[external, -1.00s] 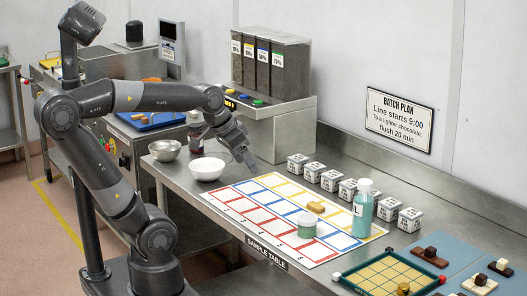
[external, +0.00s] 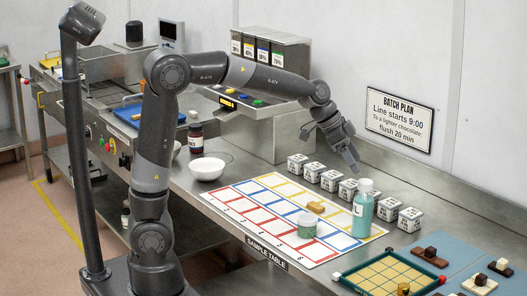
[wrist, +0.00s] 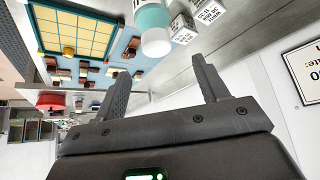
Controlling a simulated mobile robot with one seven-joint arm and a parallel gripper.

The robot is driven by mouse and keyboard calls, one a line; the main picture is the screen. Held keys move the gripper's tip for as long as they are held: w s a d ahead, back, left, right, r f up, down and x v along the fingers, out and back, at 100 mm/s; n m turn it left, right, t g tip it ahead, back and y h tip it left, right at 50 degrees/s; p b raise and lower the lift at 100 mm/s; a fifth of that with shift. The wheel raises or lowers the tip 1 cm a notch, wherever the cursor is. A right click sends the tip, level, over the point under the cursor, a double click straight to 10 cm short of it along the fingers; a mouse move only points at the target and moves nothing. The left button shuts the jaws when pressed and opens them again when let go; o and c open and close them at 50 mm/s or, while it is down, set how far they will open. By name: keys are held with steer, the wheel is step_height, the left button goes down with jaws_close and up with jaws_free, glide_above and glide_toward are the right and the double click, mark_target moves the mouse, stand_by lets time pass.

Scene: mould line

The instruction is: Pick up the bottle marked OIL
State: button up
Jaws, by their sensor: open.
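A teal bottle with a white cap (external: 362,212) stands upright at the right end of the grid mat. Its white label is turned partly aside; only a letter like L shows, so I cannot read the whole word. My gripper (external: 354,168) is above the table, just behind and above the bottle, apart from it. In the wrist view my gripper (wrist: 160,78) has its two fingers spread with nothing between them. The teal bottle (wrist: 153,22) shows at the top there, beyond the fingers and cut off by the frame edge.
Lettered white cubes (external: 330,180) line the back beside the bottle. A green jar (external: 307,225) and a tan block (external: 315,207) sit on the grid mat (external: 262,209). A brown bottle (external: 196,140) and white bowl (external: 207,169) stand left. A green board (external: 378,276) is front right.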

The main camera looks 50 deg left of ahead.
mark_target(363, 181)
steer(key=x, duration=1)
steer(key=shift+s+f, duration=0.2)
steer(key=shift+f, duration=0.05)
steer(key=shift+c, duration=0.5)
steer(key=shift+s, duration=0.1)
jaws_close()
